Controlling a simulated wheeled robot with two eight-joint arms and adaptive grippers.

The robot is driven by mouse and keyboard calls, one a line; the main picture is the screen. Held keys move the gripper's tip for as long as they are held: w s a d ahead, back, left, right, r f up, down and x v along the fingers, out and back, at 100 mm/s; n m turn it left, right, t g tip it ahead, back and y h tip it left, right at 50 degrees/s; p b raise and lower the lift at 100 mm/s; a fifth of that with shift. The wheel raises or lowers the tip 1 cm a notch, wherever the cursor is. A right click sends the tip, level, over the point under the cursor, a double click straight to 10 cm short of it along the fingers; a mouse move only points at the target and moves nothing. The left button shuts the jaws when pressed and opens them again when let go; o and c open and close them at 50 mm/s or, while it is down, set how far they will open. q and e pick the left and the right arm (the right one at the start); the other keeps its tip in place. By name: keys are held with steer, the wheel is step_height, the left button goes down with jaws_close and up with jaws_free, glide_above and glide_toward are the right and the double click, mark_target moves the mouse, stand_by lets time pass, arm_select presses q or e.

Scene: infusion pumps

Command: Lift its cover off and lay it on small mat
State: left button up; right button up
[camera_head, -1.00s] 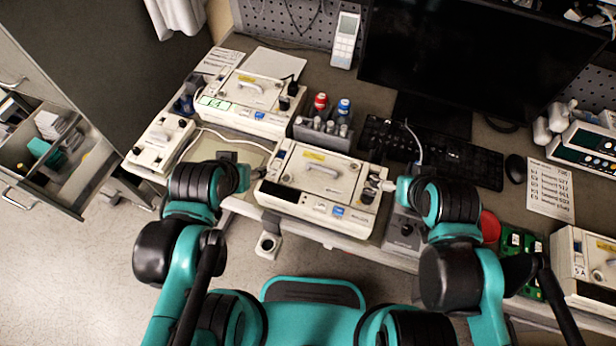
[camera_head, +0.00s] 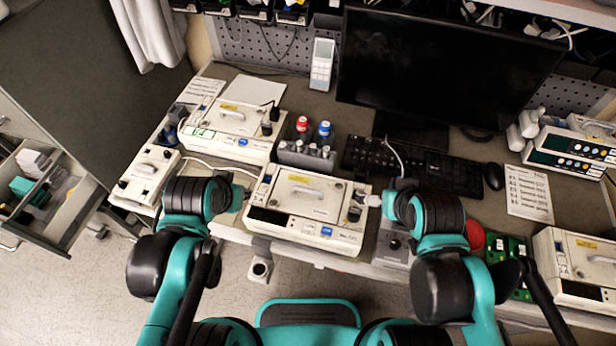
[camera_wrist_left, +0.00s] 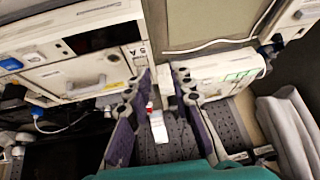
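A white infusion pump (camera_head: 290,226) sits at the desk's front edge in the head view. Its cover (camera_head: 325,207), with a grey handle (camera_head: 306,193) and yellow label, lies in place on top. The pump also shows in the left wrist view (camera_wrist_left: 55,77). My left gripper (camera_head: 244,196) is beside the pump's left side; in the left wrist view its fingers (camera_wrist_left: 160,105) are spread with nothing held between them. My right gripper (camera_head: 371,200) is at the pump's right side, its fingers too small to read. A beige mat (camera_head: 238,177) lies behind my left gripper, partly hidden by my arm.
A second pump (camera_head: 225,143) stands behind left, with a bottle rack (camera_head: 306,155) to its right. A keyboard (camera_head: 415,168) and monitor (camera_head: 440,70) are behind. A red disc (camera_head: 474,235), green boards (camera_head: 510,250) and another pump (camera_head: 575,262) are at right.

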arm_select(q)
steer(key=w+d+r+m+g+p, duration=0.3)
steer(key=w+d+r+m+p, duration=0.2)
steer(key=d+m+p, duration=0.4)
steer(key=m+g+p, duration=0.3)
steer(key=m+p, duration=0.3)
steer(key=m, duration=0.3)
glide_above(307, 190)
step_height(307, 190, down, 2)
steer(key=shift+w+f, duration=0.1)
steer(key=shift+w, duration=0.05)
steer(key=shift+f+m, duration=0.15)
steer(key=shift+m, duration=0.15)
steer(key=shift+d+f, duration=0.1)
steer(key=shift+f, duration=0.1)
step_height(307, 190, down, 7)
steer(key=b, duration=0.6)
steer(key=shift+f, duration=0.2)
steer(key=shift+r, duration=0.1)
jaws_close()
